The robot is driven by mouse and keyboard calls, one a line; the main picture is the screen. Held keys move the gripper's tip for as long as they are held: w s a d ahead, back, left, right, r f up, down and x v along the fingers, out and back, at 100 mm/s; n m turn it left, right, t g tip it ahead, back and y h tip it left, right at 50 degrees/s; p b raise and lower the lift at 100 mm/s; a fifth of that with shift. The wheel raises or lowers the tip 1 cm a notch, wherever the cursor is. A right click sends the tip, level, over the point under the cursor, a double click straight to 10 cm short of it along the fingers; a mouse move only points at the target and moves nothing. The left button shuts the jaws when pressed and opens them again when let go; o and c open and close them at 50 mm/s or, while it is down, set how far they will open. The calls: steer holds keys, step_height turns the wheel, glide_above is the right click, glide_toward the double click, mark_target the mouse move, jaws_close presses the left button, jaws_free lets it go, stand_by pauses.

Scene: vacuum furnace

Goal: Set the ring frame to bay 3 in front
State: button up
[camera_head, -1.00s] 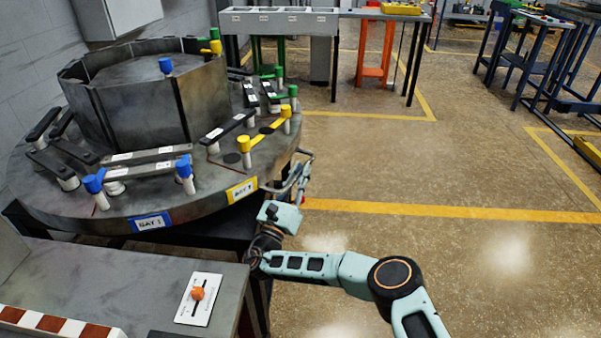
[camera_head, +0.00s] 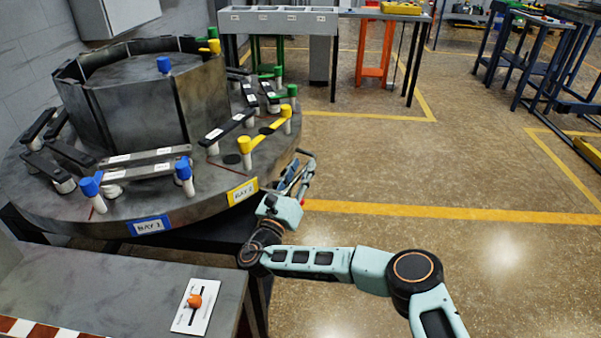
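The ring frame (camera_head: 110,215) is a large round grey turntable at the left with a raised segmented drum (camera_head: 138,108) in its middle. Its rim carries a blue "BAY 1" label (camera_head: 149,226) at the front and a yellow bay label (camera_head: 242,192) at the front right. Blue-capped posts stand by the blue label, yellow-capped posts by the yellow one, and green-capped posts (camera_head: 279,72) farther back right. No bay 3 label is readable. My gripper (camera_head: 300,172) is beside the rim's right edge, right of the yellow label.
A grey bench (camera_head: 120,285) in the near left bears a white plate (camera_head: 187,322) with an orange knob (camera_head: 195,301). A grey table (camera_head: 280,20) and orange stand (camera_head: 373,62) are behind. Open floor with yellow lines lies to the right.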

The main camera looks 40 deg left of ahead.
steer(key=shift+m+t, duration=0.5)
steer(key=r, duration=0.8)
steer(key=shift+a+r, duration=0.1)
steer(key=shift+a, duration=0.15)
steer(key=shift+n+g, duration=0.4)
steer(key=shift+g, duration=0.2)
steer(key=f, duration=0.6)
steer(key=shift+s+d+f, duration=0.2)
steer(key=shift+d+f, duration=0.1)
steer(key=shift+s+d+r, duration=0.1)
steer(key=shift+s+r, duration=0.05)
steer(key=shift+s, duration=0.05)
steer(key=shift+d+f+p+v, duration=0.1)
steer(key=shift+p+v, duration=0.6)
steer(key=shift+v, duration=0.45)
steer(key=shift+d+f+p+v, duration=0.15)
steer(key=shift+p+v, duration=0.55)
steer(key=shift+v, duration=0.45)
steer(key=p, duration=0.3)
glide_toward(295, 180)
steer(key=shift+w+d+r, duration=0.15)
steer(key=shift+w, duration=0.5)
steer(key=shift+r, duration=0.1)
steer(key=shift+c, duration=0.7)
